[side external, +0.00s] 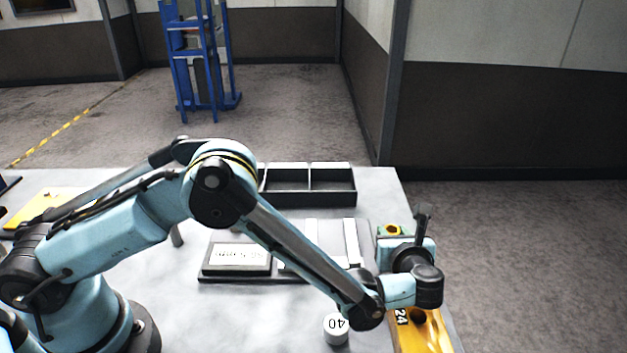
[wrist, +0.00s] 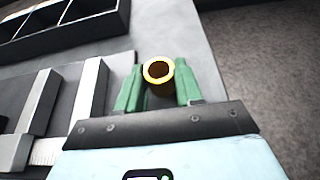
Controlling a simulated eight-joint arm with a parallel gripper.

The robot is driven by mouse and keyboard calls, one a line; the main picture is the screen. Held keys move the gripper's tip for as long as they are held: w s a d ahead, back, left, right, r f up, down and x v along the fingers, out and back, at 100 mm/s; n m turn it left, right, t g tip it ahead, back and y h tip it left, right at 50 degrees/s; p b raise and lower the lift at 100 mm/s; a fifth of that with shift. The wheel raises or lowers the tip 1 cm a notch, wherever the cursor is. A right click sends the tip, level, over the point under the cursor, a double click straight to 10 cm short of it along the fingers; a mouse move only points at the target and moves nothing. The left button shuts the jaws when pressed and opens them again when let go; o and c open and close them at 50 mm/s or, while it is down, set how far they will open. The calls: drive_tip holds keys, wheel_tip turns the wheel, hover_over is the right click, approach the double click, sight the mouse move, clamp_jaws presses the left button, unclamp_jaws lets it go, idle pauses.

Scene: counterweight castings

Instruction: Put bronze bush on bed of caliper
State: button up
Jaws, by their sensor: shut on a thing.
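The bronze bush (wrist: 158,72) is a short gold-orange tube with a dark bore. It sits between the green fingers of my gripper (wrist: 158,88), which is shut on it. In the side external view the bush (side external: 391,230) shows small at my gripper (side external: 393,233), beyond the right end of the caliper. The caliper (side external: 235,257) is a dark flat plate with a white readout panel at its left and two pale upright jaws at its right. In the wrist view the jaws of the caliper (wrist: 91,92) lie left of the bush. My arm hides part of the caliper's bed.
A black divided tray (side external: 308,199) stands behind the caliper. A white cylinder marked 40 (side external: 336,329) stands in front of it. A yellow block marked 24 (side external: 425,337) lies at the front right, partly under my wrist. The table's right edge is close to my gripper.

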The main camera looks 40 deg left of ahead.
drive_tip(key=shift+f, duration=0.25)
drive_tip(key=o, duration=1.1)
drive_tip(key=shift+r, duration=0.1)
